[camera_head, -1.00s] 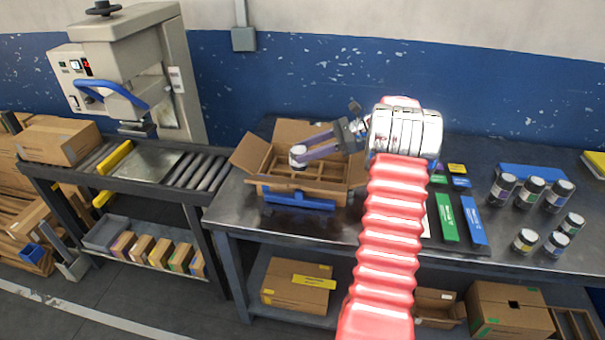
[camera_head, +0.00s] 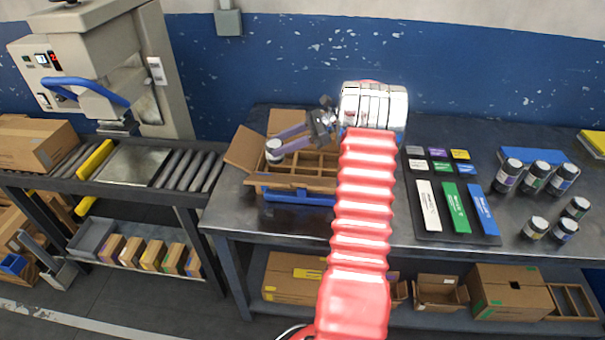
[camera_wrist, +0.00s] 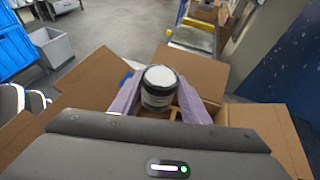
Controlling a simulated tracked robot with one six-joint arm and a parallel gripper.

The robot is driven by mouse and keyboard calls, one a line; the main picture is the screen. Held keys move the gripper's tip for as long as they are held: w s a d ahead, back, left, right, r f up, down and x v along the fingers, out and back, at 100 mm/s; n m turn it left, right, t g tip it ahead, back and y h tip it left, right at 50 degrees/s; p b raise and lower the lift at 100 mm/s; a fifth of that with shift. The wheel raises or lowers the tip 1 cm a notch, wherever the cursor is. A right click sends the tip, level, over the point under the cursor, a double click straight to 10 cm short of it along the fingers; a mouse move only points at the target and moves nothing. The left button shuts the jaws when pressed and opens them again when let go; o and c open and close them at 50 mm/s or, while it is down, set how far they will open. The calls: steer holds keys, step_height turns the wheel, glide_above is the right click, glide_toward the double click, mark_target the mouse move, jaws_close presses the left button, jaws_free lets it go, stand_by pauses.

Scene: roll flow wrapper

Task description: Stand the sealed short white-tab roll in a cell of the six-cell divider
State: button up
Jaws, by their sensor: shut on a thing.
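The short white-tab roll, dark-bodied with a white top (camera_head: 274,150), is upright between the two pale purple fingers of my gripper (camera_head: 277,151), which is shut on it. In the wrist view the roll (camera_wrist: 159,88) is at the middle, above the open carton. The six-cell divider (camera_head: 318,160) sits inside the cardboard carton (camera_head: 318,184) on the steel bench. The roll is over the carton's left part. Some cells show to its right, apparently empty; the cells under the roll and gripper are hidden. I cannot tell whether its base is inside a cell.
Open carton flaps (camera_head: 246,151) spread around the divider. A blue part (camera_head: 297,197) is at the carton's front. A rack of coloured labels (camera_head: 452,196) and several dark rolls (camera_head: 535,178) stand to the right. A roller conveyor (camera_head: 190,171) and sealing machine (camera_head: 100,70) are left.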

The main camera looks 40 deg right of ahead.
mark_target(283, 160)
steer(key=shift+f, duration=3.05)
steer(key=shift+f, duration=0.1)
steer(key=shift+f, duration=1.8)
steer(key=o, duration=0.9)
steer(key=shift+s, duration=0.1)
steer(key=v, duration=1.2)
steer(key=shift+d, duration=0.1)
